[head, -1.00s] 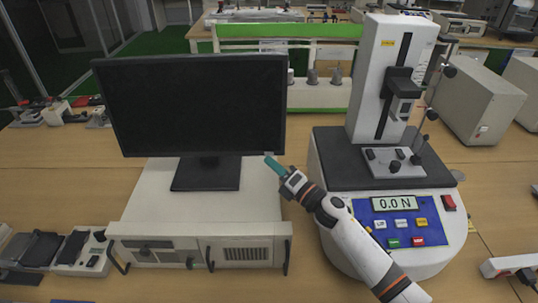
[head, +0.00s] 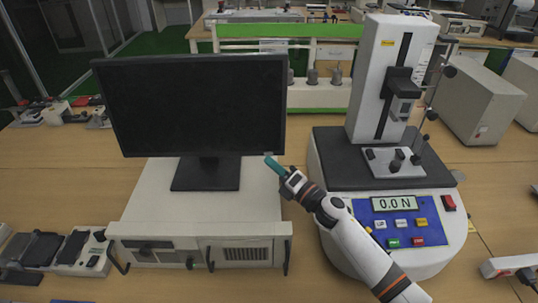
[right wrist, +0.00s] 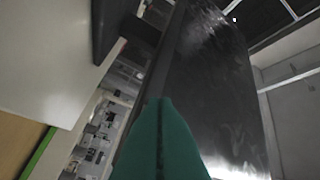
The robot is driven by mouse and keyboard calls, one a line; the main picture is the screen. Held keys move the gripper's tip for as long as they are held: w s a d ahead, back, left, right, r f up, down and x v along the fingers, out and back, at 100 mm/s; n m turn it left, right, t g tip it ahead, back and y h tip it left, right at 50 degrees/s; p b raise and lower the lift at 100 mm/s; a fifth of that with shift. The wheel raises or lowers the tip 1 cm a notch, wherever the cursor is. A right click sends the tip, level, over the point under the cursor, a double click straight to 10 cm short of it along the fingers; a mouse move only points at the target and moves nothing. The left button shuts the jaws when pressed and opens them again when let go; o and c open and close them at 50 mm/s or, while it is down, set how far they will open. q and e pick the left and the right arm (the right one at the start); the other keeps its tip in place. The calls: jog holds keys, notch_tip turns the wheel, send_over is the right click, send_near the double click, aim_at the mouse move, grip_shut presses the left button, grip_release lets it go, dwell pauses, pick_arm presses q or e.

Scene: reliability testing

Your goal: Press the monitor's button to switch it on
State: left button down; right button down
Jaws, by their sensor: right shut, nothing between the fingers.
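The monitor (head: 195,105) stands on its black base (head: 206,174) on top of a cream instrument case (head: 150,200). Its screen is black in the head view. I cannot make out its button. My right gripper (head: 270,160), with teal fingers, is shut and empty, just below and beside the monitor's lower right corner. In the right wrist view the shut fingers (right wrist: 161,140) point toward the monitor's dark, glossy screen (right wrist: 215,80). Whether they touch the monitor cannot be told. My left gripper is not in view.
A force tester (head: 385,160) with a "0.0 N" display stands close to the right of my right arm. Several small instruments (head: 60,250) lie at the lower left. A beige box (head: 478,100) stands at the right. Bare wooden table (head: 60,170) shows left of the monitor.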

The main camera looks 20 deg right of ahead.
jog(key=shift+w, duration=0.1)
dwell(0.4)
jog(key=shift+w+d, duration=0.15)
jog(key=shift+w, duration=0.2)
jog(key=shift+w+b, duration=0.1)
jog(key=shift+b, duration=0.2)
dwell(0.3)
jog(key=shift+s, duration=0.6)
jog(key=shift+s+a+p, duration=0.3)
jog(key=shift+s+p, duration=0.1)
jog(key=shift+s, duration=0.05)
jog(key=shift+s+a+r+p, duration=0.1)
jog(key=shift+s+a+p, duration=0.1)
jog(key=shift+s, duration=0.6)
jog(key=shift+s+a+r+p, duration=0.15)
jog(key=shift+s+a, duration=0.1)
jog(key=shift+s, duration=0.6)
jog(key=shift+s+a+p, duration=0.2)
jog(key=shift+s, duration=0.6)
